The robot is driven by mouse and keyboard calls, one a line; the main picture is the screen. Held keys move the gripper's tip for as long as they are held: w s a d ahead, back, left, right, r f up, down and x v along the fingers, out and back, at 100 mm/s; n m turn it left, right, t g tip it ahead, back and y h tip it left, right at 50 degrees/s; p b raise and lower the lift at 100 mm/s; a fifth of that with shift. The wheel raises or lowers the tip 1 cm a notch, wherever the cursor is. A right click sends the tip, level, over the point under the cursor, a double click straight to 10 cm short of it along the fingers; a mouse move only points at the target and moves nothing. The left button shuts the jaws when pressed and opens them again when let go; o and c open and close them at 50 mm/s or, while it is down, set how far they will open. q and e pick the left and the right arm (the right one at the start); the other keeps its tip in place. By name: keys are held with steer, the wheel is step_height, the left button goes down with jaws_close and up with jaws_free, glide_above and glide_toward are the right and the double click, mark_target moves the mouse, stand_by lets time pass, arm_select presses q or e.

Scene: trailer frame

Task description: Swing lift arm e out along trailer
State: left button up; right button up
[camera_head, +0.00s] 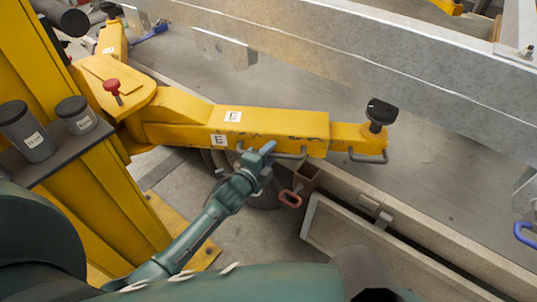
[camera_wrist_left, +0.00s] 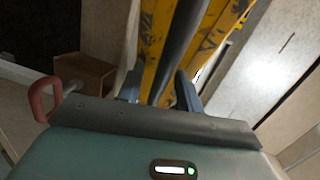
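Lift arm e (camera_head: 272,124) is a yellow steel beam with two white E labels, reaching right from the yellow lift post (camera_head: 95,185) and ending in a black round pad (camera_head: 381,113). A grey bar handle (camera_head: 287,155) runs along its near lower side. My left gripper (camera_head: 258,158) is at the left end of this handle. In the left wrist view its two blue-grey fingers (camera_wrist_left: 158,90) stand apart, with the dark handle bar (camera_wrist_left: 185,45) running between them and clear space beside it. Contact with the bar cannot be told. My right gripper is not seen.
The galvanised trailer rail (camera_head: 330,50) crosses the upper right, beyond the arm. Another yellow arm (camera_head: 112,40) is at upper left. A red-knobbed pin (camera_head: 112,87) stands at the pivot. A red hook (camera_head: 290,198) and a long beige box (camera_head: 385,245) lie below.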

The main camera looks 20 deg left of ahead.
arm_select(q)
jaws_close()
steer(key=shift+s, duration=0.1)
stand_by(0.4)
